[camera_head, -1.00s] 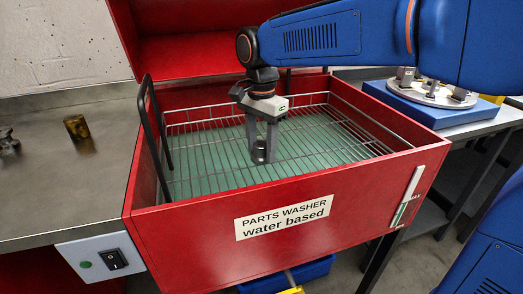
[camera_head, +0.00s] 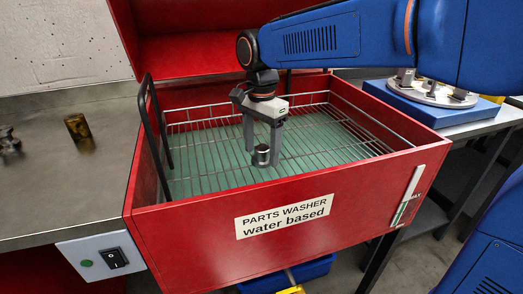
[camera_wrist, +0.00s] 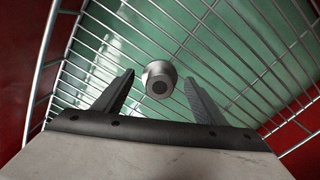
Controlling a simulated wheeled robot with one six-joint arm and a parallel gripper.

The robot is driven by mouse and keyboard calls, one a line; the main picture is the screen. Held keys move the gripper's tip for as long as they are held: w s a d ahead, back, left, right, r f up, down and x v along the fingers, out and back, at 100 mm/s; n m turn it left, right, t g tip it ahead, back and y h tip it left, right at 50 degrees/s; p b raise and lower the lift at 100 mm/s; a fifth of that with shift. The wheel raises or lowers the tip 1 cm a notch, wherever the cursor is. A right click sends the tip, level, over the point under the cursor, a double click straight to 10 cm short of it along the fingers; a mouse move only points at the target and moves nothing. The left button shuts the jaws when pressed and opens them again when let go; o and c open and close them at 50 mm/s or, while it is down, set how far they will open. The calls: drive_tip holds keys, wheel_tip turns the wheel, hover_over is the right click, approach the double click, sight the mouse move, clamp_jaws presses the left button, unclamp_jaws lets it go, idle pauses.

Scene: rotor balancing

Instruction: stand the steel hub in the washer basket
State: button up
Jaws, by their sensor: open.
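The steel hub (camera_head: 261,156) is a small grey cylinder standing upright on the wire floor of the washer basket (camera_head: 205,165), inside the red parts washer. My gripper (camera_head: 261,157) is open around the hub, one finger on each side. The wrist view shows clear gaps between the hub and both fingers (camera_wrist: 160,85), so it is not gripped.
The red washer tank (camera_head: 180,245) has high walls, and a black handle (camera_head: 155,130) rises at its left side. A brass-coloured part (camera_head: 77,127) and a dark metal part (camera_head: 9,140) are on the steel bench at left. A blue fixture (camera_head: 430,112) stands at right.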

sight(262, 148)
wheel_tip(262, 148, up, 12)
drive_tip(key=shift+f, duration=0.25)
idle(0.4)
